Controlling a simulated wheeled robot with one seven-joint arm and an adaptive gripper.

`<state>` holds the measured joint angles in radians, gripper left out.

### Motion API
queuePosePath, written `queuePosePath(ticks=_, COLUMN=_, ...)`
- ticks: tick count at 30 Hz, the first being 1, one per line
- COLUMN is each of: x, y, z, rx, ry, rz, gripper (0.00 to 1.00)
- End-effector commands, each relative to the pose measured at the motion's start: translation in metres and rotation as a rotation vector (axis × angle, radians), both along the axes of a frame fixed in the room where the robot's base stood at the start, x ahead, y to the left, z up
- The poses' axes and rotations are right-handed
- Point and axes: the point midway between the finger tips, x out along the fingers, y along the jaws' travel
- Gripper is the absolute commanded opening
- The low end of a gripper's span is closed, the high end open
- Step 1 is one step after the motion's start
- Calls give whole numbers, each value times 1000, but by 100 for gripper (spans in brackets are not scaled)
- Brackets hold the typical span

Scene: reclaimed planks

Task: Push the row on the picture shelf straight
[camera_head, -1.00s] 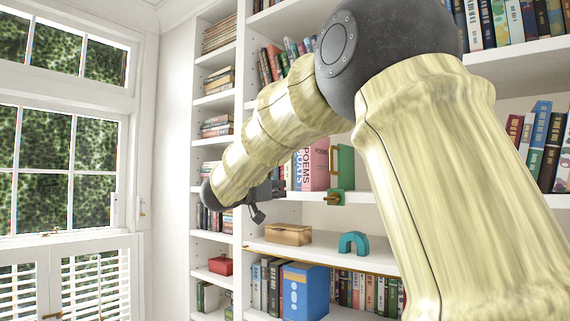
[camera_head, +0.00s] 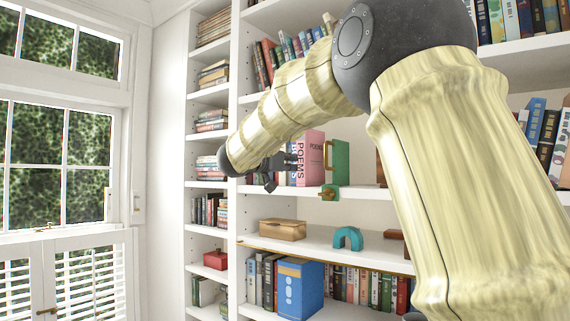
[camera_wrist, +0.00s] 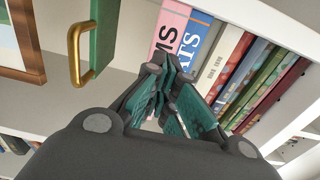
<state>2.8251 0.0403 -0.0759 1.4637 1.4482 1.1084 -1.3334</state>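The row of books on the middle shelf shows a pink book lettered POEMS (camera_head: 314,158) at its right end. In the wrist view the pink book (camera_wrist: 172,28) stands beside a blue book (camera_wrist: 195,38), a cream one (camera_wrist: 218,62) and several red and green ones. A green block with a brass handle (camera_head: 340,160) stands right of the pink book; it also shows in the wrist view (camera_wrist: 104,38). My gripper (camera_head: 268,172) is in front of the row's left part. In the wrist view my gripper (camera_wrist: 165,78) has its teal-padded fingertips together, empty. Contact with the books cannot be told.
A framed piece (camera_wrist: 22,45) stands left of the green block in the wrist view. The shelf below holds a wooden box (camera_head: 282,229) and a teal arch (camera_head: 348,238). A blue binder (camera_head: 300,288) stands lower. My arm hides much of the right side.

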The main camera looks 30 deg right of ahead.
Motion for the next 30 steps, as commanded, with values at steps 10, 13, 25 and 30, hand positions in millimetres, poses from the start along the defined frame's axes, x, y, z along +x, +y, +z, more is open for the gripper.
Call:
queuePosePath(ticks=10, x=6, y=-14, z=0, rx=0, ry=0, rz=0, gripper=0)
queuePosePath(ticks=13, x=6, y=-14, z=0, rx=0, ry=0, rz=0, gripper=0)
queuePosePath(ticks=25, x=7, y=-19, z=0, rx=1, ry=-1, rz=0, gripper=0)
queuePosePath(ticks=30, x=9, y=-21, z=0, rx=1, ry=-1, rz=0, gripper=0)
